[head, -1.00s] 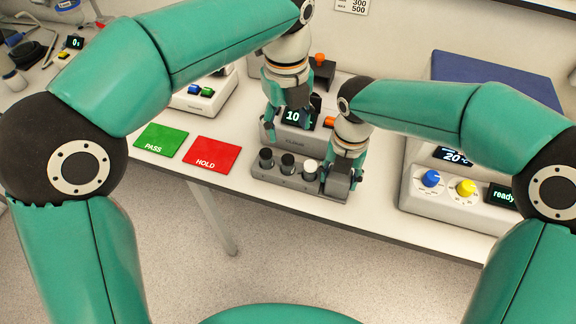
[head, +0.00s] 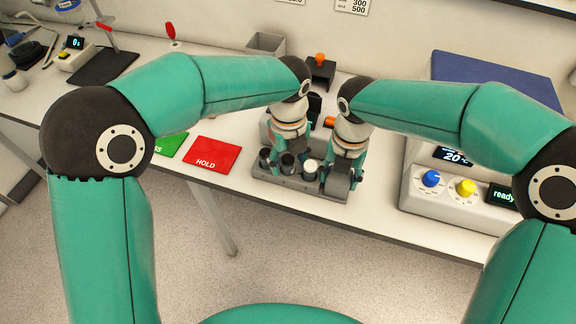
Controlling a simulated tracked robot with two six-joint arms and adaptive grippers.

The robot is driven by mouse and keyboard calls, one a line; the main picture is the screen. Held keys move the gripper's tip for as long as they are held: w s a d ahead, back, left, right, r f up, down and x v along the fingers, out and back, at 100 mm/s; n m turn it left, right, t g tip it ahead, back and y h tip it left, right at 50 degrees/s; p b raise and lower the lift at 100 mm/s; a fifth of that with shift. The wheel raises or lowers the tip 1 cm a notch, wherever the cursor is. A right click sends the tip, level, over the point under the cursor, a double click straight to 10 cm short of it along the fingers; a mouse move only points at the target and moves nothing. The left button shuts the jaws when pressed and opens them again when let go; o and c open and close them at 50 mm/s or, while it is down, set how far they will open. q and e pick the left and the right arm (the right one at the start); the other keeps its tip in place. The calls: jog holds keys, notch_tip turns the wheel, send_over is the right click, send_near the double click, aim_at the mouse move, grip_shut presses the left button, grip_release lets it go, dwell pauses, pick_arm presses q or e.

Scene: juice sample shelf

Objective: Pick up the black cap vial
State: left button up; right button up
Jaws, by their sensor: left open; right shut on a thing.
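A grey vial rack (head: 258,171) stands at the front edge of the table. In it are a dark-capped vial (head: 265,156) at the left, another dark-capped vial (head: 287,163) beside it, and a white-capped vial (head: 310,170). Which dark cap is the black one is hard to tell. My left gripper (head: 287,158) is open and low over the rack, its fingers close around the middle dark-capped vial. My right gripper (head: 340,178) is shut at the rack's right end; what it grips is hidden by its fingers.
A red HOLD mat (head: 213,154) and a green PASS mat (head: 170,145) lie left of the rack. A device with blue and yellow knobs (head: 448,187) stands to the right. A device behind the rack is mostly hidden by my arms.

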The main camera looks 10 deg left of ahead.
aim_at(288, 159)
pick_arm(q)
jog(key=shift+f, duration=0.2)
grip_shut()
jog(key=shift+r, duration=0.15)
notch_tip(288, 159, up, 10)
jog(key=shift+f, duration=0.1)
pick_arm(e)
jog(key=o, duration=1.5)
